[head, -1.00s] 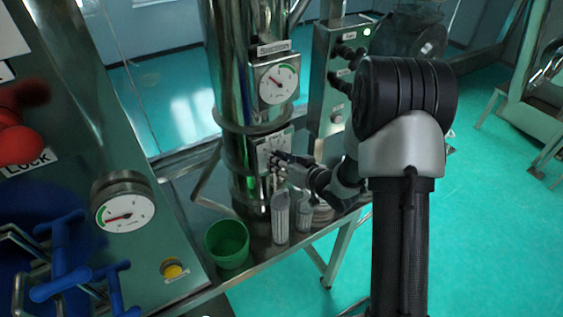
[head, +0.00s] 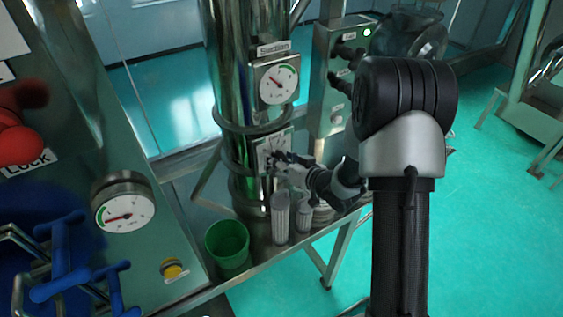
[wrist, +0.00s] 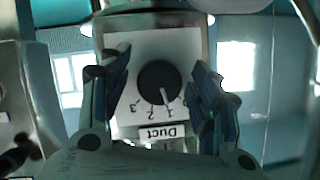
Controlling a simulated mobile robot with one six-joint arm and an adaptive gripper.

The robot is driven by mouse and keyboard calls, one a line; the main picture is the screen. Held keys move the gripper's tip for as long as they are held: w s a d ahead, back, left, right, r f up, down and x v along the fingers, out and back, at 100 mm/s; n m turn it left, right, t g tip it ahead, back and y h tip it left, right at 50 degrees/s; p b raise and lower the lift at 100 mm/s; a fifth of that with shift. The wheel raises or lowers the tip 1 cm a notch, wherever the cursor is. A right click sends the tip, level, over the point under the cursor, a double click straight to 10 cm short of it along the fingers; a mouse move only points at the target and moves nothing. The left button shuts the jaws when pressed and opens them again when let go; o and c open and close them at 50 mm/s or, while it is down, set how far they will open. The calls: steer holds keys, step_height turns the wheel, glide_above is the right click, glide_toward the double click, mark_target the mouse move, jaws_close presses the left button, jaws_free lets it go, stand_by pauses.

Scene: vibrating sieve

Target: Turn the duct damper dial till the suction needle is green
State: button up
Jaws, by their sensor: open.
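The Suction gauge (head: 279,84) on the steel duct pipe has a red needle pointing to the upper left; its green band is at the upper right, apart from the needle. The black damper dial (wrist: 159,82) is on a white plate labelled Duct, with numbers that appear upside down in the wrist view. Its white pointer mark points down toward the 1. My gripper (wrist: 160,95) is open, with one finger on each side of the dial and gaps to both sides. In the head view my gripper (head: 271,162) hides much of the plate (head: 278,141) and the dial.
A green cup (head: 227,244) and white ribbed cylinders (head: 280,218) stand below the gripper. Another gauge (head: 124,212) and a yellow button (head: 173,269) are on the left panel. A control box (head: 335,75) with black knobs stands behind my arm.

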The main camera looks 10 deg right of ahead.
steer(key=v, duration=1.2)
steer(key=shift+r, duration=0.1)
steer(key=s+d+f+m+g+h+b, duration=0.1)
steer(key=s+d+f+g+h+b, duration=0.45)
steer(key=b, duration=0.85)
steer(key=s+a+f+g+b, duration=0.1)
steer(key=s+a+b, duration=0.4)
steer(key=s, duration=0.5)
steer(key=s+a+f+g+b, duration=0.1)
steer(key=s+a+f+b, duration=0.2)
steer(key=s, duration=0.7)
steer(key=shift+s+a+f+b, duration=0.3)
steer(key=shift+a+b, duration=0.65)
steer(key=shift+a, duration=0.1)
